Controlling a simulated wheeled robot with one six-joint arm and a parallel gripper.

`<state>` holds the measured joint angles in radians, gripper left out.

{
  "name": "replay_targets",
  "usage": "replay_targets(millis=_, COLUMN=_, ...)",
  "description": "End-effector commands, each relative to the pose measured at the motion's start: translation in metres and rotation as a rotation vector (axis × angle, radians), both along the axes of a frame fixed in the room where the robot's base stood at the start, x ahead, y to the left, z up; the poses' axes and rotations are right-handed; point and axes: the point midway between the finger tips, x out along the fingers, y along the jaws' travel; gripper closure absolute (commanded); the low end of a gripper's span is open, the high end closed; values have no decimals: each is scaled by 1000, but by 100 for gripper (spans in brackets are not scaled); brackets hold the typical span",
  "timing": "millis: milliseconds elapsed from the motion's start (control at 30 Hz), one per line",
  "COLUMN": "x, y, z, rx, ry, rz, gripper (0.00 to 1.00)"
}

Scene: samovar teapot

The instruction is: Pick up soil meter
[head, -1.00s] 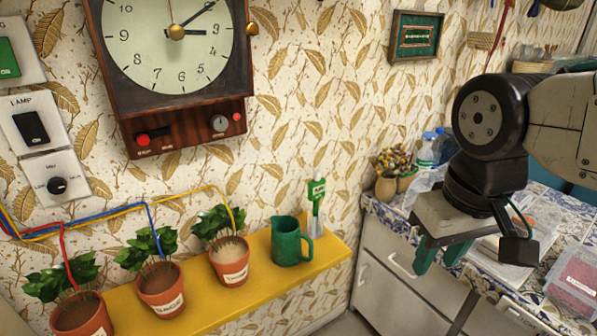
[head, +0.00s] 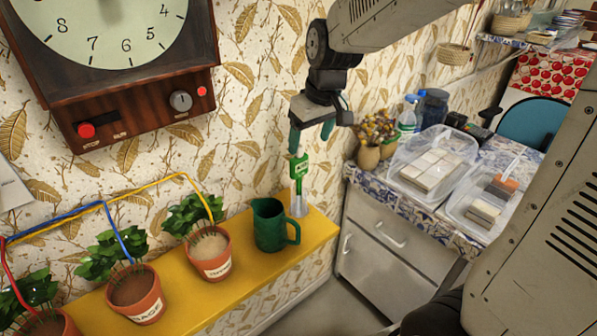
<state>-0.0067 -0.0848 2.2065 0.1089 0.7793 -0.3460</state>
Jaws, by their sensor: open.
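In the picture the fingers are just above and around the top of the meter's green head. I cannot tell from this view whether they touch it.
A green pitcher (head: 270,228) stands just left of the meter. Potted plants, one in a terracotta pot (head: 210,255), line the shelf with coloured wires. A wall clock (head: 120,70) hangs above. A counter with clear containers (head: 430,165) is at right.

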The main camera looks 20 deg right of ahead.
Motion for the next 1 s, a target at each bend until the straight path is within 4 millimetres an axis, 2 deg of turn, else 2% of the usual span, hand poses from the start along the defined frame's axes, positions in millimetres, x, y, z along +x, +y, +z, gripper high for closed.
replay_targets(millis=33, x=11, y=1, z=-7, rx=0, ry=-2, rz=11, gripper=27)
replay_targets(millis=100, x=21, y=2, z=-12, rx=-2, ry=-11, rz=21, gripper=27)
replay_targets(millis=200, x=29, y=3, z=-19, rx=-3, ry=-16, rz=30, gripper=27)
replay_targets(millis=467, x=36, y=6, z=-47, rx=-3, ry=-16, rz=30, gripper=27)
replay_targets(millis=733, x=45, y=12, z=-84, rx=-2, ry=-15, rz=28, gripper=27)
replay_targets(millis=1000, x=47, y=13, z=-90, rx=-3, ry=-18, rz=29, gripper=27)
